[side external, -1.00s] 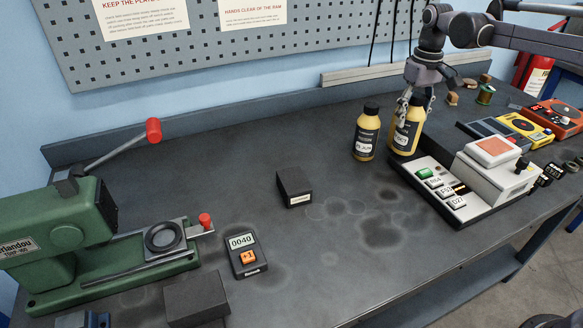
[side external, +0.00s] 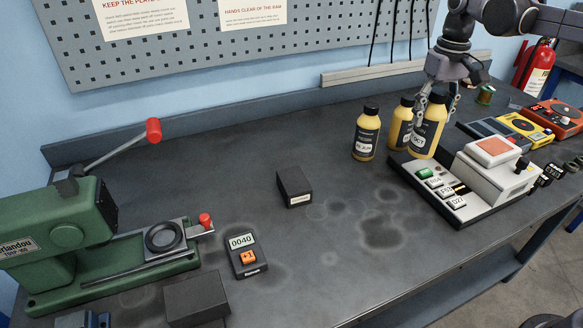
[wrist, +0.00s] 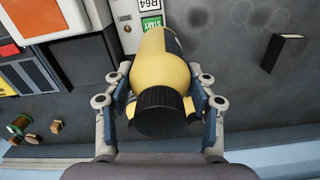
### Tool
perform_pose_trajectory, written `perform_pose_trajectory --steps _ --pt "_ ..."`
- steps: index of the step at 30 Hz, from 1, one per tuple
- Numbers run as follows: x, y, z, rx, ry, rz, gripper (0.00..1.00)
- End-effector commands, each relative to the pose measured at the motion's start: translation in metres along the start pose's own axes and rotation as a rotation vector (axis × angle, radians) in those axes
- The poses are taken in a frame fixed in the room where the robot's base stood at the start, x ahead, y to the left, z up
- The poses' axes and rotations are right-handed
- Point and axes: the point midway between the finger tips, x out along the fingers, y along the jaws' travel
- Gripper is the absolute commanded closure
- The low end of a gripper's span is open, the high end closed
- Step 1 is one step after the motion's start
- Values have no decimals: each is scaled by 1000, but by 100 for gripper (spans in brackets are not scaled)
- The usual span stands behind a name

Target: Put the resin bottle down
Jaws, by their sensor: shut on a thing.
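A yellow bottle with a black cap and dark label (side external: 426,138) is held upright in my gripper (side external: 436,102), whose fingers close around its upper part. In the wrist view the same bottle (wrist: 165,70) fills the space between the fingers (wrist: 160,93). Its label is too small to read surely, and I cannot tell whether its base touches anything. A similar yellow bottle (side external: 399,130) stands just left of and behind it, partly hidden. A third yellow bottle (side external: 366,138) stands farther left on the bench (side external: 330,245).
A white device with a green start button (side external: 424,173) lies just in front of the held bottle. A dark block (side external: 294,187) and a meter (side external: 246,257) are left. A green press (side external: 70,240) is far left. The bench between block and device is clear.

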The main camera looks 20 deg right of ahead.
Motion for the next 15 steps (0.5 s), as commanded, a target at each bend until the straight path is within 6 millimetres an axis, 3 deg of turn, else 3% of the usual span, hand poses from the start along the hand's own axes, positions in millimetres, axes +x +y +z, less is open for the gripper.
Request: perform_pose_trajectory --steps 9,15 --pt "35 -56 -20 -5 0 0 100" --pt "48 -76 -28 -2 0 1 100"
